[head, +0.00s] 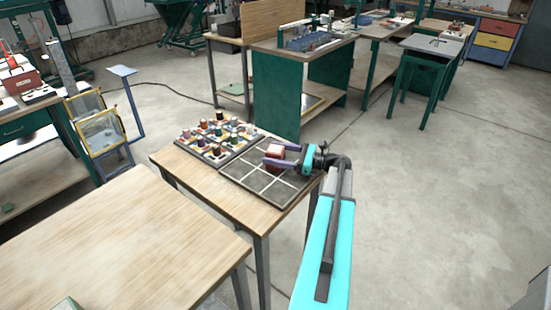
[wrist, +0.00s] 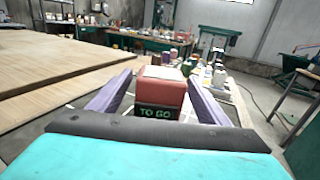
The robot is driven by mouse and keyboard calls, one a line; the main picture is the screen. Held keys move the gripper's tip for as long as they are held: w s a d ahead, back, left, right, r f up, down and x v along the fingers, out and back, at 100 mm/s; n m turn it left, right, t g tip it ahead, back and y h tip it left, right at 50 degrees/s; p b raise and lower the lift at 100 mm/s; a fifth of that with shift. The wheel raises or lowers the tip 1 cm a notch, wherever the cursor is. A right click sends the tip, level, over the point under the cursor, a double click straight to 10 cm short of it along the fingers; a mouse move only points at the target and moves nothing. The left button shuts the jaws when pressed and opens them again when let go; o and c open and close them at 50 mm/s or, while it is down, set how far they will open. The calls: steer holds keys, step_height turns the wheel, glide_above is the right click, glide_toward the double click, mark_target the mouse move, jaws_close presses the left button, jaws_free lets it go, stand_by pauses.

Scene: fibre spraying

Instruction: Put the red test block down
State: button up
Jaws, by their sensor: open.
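The red test block (head: 274,151) is at the far part of a dark board with white grid lines (head: 262,183) on a small wooden table. In the wrist view the red block (wrist: 160,92) stands upright between the fingers, with a dark label reading "TO GO" on its near face. My gripper (head: 278,154) is open, its two purple fingers on either side of the block. In the wrist view my gripper (wrist: 158,98) shows gaps between both fingers and the block. The block's underside is hidden, but it appears to rest on the board.
A tray of several coloured spools (head: 217,137) stands beside the board, on its left. A larger wooden table (head: 120,245) is in the left foreground. A green-sided workbench (head: 275,95) stands behind. The floor to the right is clear.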

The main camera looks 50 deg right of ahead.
steer(key=c, duration=1.7)
steer(key=shift+r, duration=0.2)
steer(key=shift+r+b, duration=0.75)
steer(key=shift+r, duration=0.25)
steer(key=s+a+r+b, duration=0.1)
steer(key=s+a, duration=0.1)
steer(key=s, duration=0.2)
steer(key=s+a+b, duration=0.2)
steer(key=s+a, duration=0.1)
steer(key=s, duration=0.2)
steer(key=s+a+r+b, duration=0.1)
steer(key=s+a+b, duration=0.1)
steer(key=s+a, duration=0.1)
steer(key=shift+s+r, duration=0.35)
steer(key=shift+s, duration=0.55)
